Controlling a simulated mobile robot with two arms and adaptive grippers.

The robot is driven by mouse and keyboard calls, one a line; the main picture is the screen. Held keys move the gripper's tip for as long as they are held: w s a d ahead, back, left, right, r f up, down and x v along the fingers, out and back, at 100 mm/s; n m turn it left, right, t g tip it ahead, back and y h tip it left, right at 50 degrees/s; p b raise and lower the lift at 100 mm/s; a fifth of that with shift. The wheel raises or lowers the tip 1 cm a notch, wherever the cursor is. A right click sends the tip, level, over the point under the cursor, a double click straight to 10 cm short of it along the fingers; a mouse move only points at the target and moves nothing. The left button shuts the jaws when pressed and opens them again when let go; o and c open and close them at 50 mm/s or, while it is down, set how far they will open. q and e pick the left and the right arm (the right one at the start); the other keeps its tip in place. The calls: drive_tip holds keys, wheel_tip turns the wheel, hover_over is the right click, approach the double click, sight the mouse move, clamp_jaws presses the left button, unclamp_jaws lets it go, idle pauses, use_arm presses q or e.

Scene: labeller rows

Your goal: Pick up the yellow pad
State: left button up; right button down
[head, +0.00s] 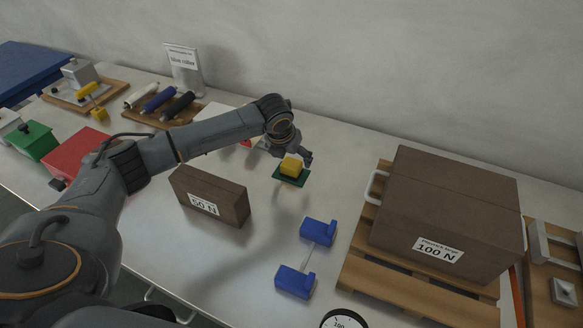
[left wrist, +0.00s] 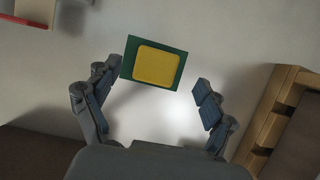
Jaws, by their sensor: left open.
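The yellow pad (head: 291,165) is a small yellow block on a dark green square base (head: 290,179) on the white table. In the left wrist view the yellow pad (left wrist: 157,65) lies on the green base (left wrist: 128,56), just beyond and between the fingertips. My left gripper (head: 297,152) is at the pad's far side in the head view, partly hidden behind its own wrist. The left wrist view shows my left gripper (left wrist: 155,85) open and empty, its fingers spread to either side. My right gripper is not in view.
A brown box marked 50 N (head: 212,196) stands left of the pad. A large brown box marked 100 N (head: 446,210) sits on a wooden pallet (head: 385,285) to the right. A blue-ended item (head: 319,231) lies in front. Rollers (head: 158,98) lie behind left.

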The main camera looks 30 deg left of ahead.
sight(291, 163)
use_arm(q)
drive_tip(key=x, duration=0.4)
drive_tip(key=shift+s+a+f+p, duration=0.15)
drive_tip(key=shift+f+p, duration=0.15)
drive_tip(key=shift+f, duration=0.1)
drive_tip(key=shift+r, duration=0.1)
drive_tip(key=c, duration=1.3)
